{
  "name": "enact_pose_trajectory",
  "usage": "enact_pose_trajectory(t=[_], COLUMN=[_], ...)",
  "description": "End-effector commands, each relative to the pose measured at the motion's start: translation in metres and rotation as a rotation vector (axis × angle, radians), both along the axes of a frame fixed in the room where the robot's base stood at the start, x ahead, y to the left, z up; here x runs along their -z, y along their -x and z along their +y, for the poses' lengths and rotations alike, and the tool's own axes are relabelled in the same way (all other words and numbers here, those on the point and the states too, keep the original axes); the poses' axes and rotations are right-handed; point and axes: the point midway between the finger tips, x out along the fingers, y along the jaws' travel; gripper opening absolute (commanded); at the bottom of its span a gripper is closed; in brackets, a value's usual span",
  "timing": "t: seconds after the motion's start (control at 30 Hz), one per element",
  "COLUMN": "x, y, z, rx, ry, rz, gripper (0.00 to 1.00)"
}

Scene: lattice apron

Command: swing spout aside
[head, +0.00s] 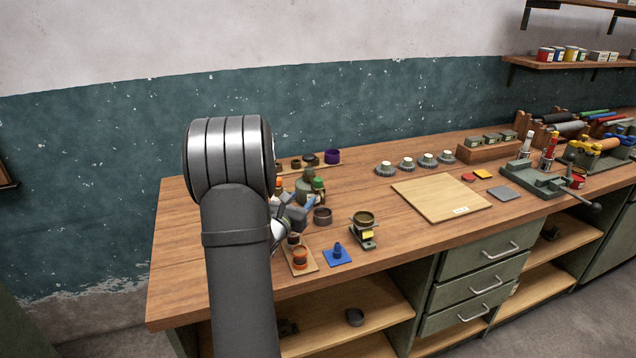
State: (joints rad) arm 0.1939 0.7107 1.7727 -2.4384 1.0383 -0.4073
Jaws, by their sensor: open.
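My gripper (291,214) is over the left part of the bench, partly hidden behind my own arm. It looks open, and I see nothing held in it. No spout can be made out clearly. A grey-green rounded body (303,188) stands just behind the gripper, with a green-topped bottle (318,187) by it; I cannot tell whether it carries a spout. A small stand with a round brass-coloured cup (364,219) and a yellow label is to the right of the gripper, apart from it.
The wooden bench (340,290) holds a dark ring-shaped dish (322,215), a blue plate with a peg (338,255), small jars on a board (300,259), fluted cups (406,164), a pale board (440,197) and a vise (540,182). Bare wood lies between stand and board.

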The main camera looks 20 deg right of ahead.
Motion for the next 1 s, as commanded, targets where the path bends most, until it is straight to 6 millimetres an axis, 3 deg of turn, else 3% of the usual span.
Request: enact_pose_trajectory(t=[0.3, 0.5, 1.0], x=[0.0, 0.0, 0.0], y=[-0.049, -0.072, -0.084], z=[-0.051, -0.073, -0.084], rx=[0.002, 0.002, 0.001], ry=[-0.001, 0.001, -0.001], rz=[-0.001, -0.001, -0.001], gripper=[0.47, 0.47, 0.47])
